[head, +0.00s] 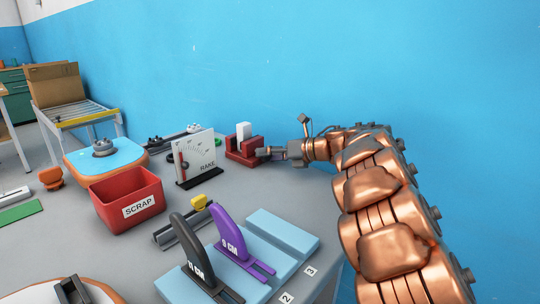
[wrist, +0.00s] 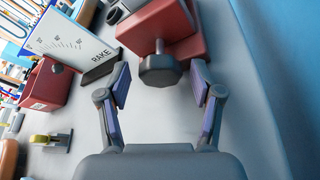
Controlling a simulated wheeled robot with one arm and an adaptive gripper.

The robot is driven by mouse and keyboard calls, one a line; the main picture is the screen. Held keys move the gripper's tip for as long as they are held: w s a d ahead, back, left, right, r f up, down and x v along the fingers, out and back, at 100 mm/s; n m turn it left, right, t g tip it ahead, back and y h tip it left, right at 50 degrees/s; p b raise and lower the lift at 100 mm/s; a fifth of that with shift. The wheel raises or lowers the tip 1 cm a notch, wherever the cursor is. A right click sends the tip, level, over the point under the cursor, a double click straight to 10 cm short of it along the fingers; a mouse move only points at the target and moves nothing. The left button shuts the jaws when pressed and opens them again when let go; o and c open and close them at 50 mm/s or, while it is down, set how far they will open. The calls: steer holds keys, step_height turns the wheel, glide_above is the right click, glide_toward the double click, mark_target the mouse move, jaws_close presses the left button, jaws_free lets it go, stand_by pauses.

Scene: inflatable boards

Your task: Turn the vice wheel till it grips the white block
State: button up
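The red vice (head: 245,149) stands on the grey table near the blue wall, with the white block (head: 243,131) upright between its jaws. Whether the jaws touch the block is too small to tell. In the wrist view the red vice body (wrist: 178,28) is at the top, and its dark faceted wheel (wrist: 159,70) points towards me. My gripper (wrist: 161,78) is open, with one finger on each side of the wheel and a visible gap on both sides. In the head view my gripper (head: 268,152) is at the vice's right side and hides the wheel.
The RAKE gauge board (head: 195,155) stands close to the vice's left; it also shows in the wrist view (wrist: 70,42). A red SCRAP bin (head: 127,199) and blue foam blocks with gauges (head: 283,235) are nearer. The blue wall (head: 300,70) is close behind my arm.

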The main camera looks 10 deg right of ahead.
steer(key=v, duration=1.2)
stand_by(0.3)
